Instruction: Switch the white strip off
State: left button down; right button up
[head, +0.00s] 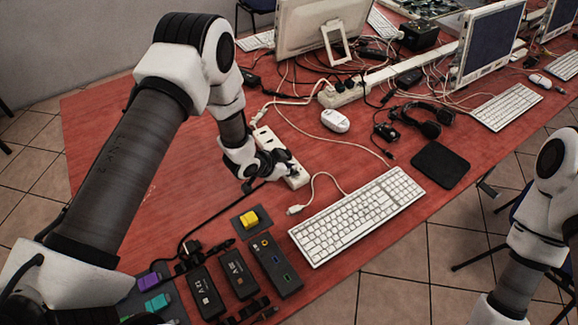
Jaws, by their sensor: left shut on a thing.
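The white strip (265,137) lies on the red table left of the middle, slanting from upper left to lower right. My left gripper (265,174) is low over its near half and covers part of its sockets. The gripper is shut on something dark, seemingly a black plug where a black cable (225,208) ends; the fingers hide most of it. I cannot make out the strip's switch or its state. My right arm shows at the right edge, but its gripper is out of view.
A white keyboard (358,215) and a yellow button on a black base (250,219) lie nearer. Black adapters (238,275) crowd the front edge. A white mouse (335,121), headphones (424,119), another strip (343,94) and tangled cables lie behind. The table's left side is clear.

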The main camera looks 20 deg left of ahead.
pick_arm(q)
jog(key=r, duration=0.1)
jog(key=r+p, duration=0.1)
jog(key=r, duration=0.1)
jog(key=shift+w+r, duration=0.2)
jog(key=shift+w, duration=0.1)
jog(key=a+b+v, duration=0.2)
jog(key=v, duration=0.8)
jog(key=shift+w, duration=0.35)
pick_arm(e)
jog(key=shift+s+a+f, duration=0.2)
jog(key=shift+s+a, duration=0.1)
pick_arm(q)
jog(key=shift+w+d+f, duration=0.1)
jog(key=shift+f, duration=0.05)
pick_arm(e)
jog(key=shift+w, duration=0.1)
